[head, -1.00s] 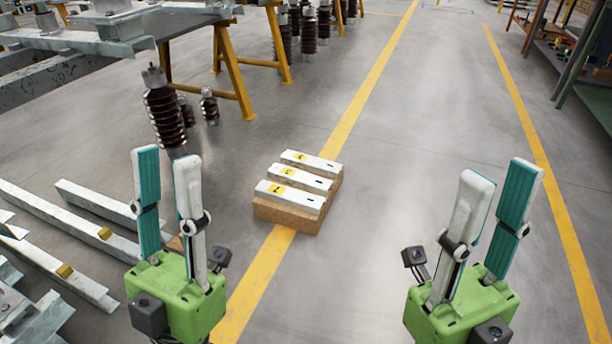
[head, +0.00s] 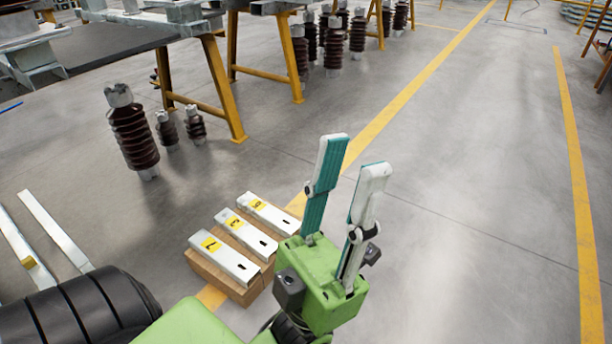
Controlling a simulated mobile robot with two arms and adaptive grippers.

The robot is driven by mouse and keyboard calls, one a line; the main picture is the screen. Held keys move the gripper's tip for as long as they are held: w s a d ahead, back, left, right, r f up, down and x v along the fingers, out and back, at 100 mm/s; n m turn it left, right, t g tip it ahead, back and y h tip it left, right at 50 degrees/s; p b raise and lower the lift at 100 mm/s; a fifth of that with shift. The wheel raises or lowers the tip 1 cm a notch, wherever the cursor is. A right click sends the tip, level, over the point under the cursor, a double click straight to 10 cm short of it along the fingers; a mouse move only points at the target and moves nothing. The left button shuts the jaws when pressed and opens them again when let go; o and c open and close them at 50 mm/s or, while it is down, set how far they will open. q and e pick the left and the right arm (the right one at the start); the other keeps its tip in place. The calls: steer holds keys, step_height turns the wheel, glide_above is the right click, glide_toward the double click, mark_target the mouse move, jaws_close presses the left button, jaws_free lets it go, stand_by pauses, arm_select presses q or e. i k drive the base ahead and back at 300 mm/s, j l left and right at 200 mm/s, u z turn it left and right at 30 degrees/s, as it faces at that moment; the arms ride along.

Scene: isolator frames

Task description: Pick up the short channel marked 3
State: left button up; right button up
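Three short white channels lie side by side on a wooden block (head: 222,282) on the floor, each with a yellow number label. The near channel (head: 232,262) has a label that looks like 7. The middle channel (head: 256,238) has a label that may be 2 or 3. The far channel (head: 275,217) has a label I cannot read surely. My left gripper (head: 355,155) is open and empty, fingers pointing up, just right of the block; its green body hides a little of the channels' right side. My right gripper is out of view.
Brown ribbed insulators (head: 133,130) stand on the floor behind the block. A table on yellow trestle legs (head: 224,90) stands beyond them. Long metal bars (head: 55,230) lie at the left. The floor (head: 480,190) on the right is clear.

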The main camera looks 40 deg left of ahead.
mark_target(238, 228)
steer(key=i+u, duration=0.3)
steer(key=i, duration=0.25)
steer(key=i+l+u, duration=0.2)
steer(key=i+u, duration=0.15)
steer(key=i, duration=0.15)
steer(key=i+l+u, duration=0.3)
steer(key=i, duration=0.2)
steer(key=i+u, duration=0.15)
steer(key=u, duration=0.3)
steer(key=i+l+u, duration=0.15)
steer(key=u, duration=0.3)
steer(key=i+l+u, duration=0.15)
steer(key=u, duration=0.25)
steer(key=i+l+u, duration=0.1)
steer(key=u, duration=0.35)
steer(key=l+u, duration=0.3)
steer(key=u, duration=0.15)
steer(key=i+l+u, duration=0.15)
steer(key=u, duration=0.25)
steer(key=i+l+u, duration=0.1)
steer(key=l+u, duration=0.5)
steer(key=u, duration=0.15)
steer(key=l+u, duration=0.4)
steer(key=i+j, duration=0.05)
